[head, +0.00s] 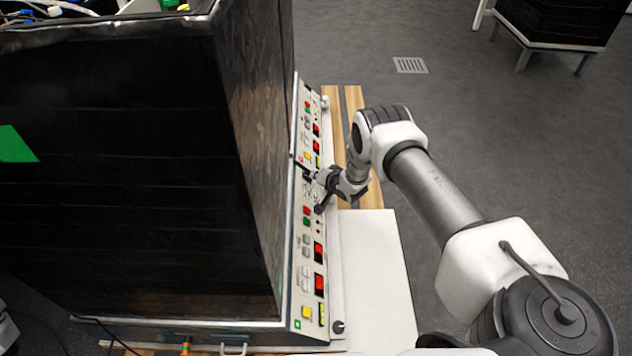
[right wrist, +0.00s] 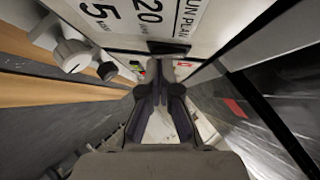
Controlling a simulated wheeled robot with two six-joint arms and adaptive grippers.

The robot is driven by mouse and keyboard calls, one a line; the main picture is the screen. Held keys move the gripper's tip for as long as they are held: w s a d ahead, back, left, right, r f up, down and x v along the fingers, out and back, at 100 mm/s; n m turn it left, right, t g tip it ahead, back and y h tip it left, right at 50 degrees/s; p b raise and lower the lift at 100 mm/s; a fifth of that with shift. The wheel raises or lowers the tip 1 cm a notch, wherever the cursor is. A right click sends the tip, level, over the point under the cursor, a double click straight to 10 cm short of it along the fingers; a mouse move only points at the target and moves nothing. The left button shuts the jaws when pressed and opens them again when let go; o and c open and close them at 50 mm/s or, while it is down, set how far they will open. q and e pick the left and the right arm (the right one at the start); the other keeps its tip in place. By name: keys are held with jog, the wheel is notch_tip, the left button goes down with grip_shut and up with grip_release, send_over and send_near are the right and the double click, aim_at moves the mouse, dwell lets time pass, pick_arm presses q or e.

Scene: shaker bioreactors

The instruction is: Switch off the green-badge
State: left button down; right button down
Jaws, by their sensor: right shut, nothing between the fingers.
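The black shaker cabinet (head: 110,230) fills the left of the head view and carries a green badge (head: 18,145) on its dark side. Its pale control panel (head: 312,240) runs along the right side, with red displays, coloured buttons and a small green square near the close end. My left gripper is out of view.
A second panel (head: 308,125) continues beyond the near one. A grey knob (right wrist: 72,55) juts out in the right wrist view, and a red patch (right wrist: 235,108) lies on a dark wall. A white board (head: 375,270) lies beside the panel. Open grey floor extends right.

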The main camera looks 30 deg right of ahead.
dwell(0.3)
jog(key=shift+a+f+b, duration=0.15)
jog(key=shift+f+b, duration=0.25)
jog(key=shift+r, duration=0.25)
jog(key=shift+a+r+p, duration=0.1)
jog(key=shift+r+p, duration=0.5)
jog(key=shift+p, duration=0.05)
jog(key=shift+w, duration=0.1)
